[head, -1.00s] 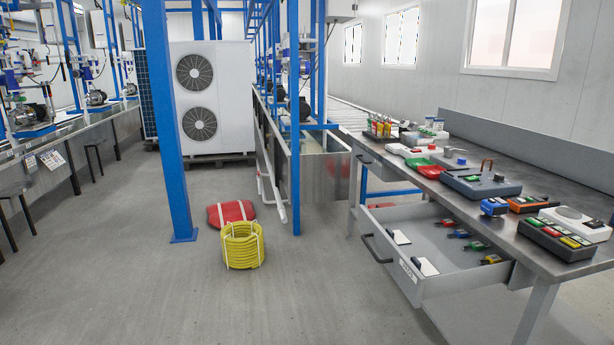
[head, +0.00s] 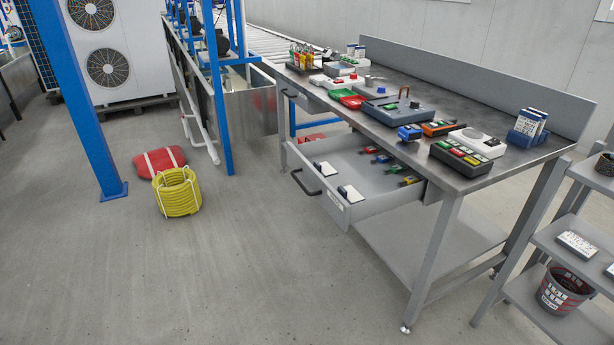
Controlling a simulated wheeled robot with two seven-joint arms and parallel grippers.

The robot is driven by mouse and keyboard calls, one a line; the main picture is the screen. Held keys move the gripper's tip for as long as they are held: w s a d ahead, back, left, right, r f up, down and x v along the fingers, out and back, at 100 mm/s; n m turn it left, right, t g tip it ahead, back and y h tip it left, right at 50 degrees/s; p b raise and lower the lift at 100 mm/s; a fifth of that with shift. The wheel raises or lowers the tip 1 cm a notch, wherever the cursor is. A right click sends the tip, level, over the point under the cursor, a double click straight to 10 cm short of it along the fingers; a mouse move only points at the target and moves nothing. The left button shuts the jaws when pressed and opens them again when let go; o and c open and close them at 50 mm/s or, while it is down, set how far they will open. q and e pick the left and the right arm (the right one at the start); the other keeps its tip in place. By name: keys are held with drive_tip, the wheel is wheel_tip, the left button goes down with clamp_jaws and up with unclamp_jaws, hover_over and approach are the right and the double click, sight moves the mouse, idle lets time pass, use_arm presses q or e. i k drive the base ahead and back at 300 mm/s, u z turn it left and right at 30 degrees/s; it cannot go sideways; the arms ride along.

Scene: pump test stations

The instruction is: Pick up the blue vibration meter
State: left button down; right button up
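A small blue handheld device (head: 410,132), which looks like the blue vibration meter, lies near the front edge of the workbench (head: 480,172). An orange device (head: 440,128) lies beside it on the right. A smaller blue item (head: 382,159) lies in the open drawer (head: 382,205) with green and yellow ones; I cannot tell what these are. Neither of my grippers is in view.
A grey box with coloured buttons (head: 460,158) and a white unit (head: 478,141) stand right of the blue device. The open drawer juts out in front. A yellow hose coil (head: 177,192) and red bag (head: 160,161) lie on the floor. A shelf rack (head: 560,250) stands right.

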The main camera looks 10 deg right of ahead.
sight(412, 133)
drive_tip(key=z, duration=2.2)
drive_tip(key=i, duration=1.9)
drive_tip(key=u, duration=2.7)
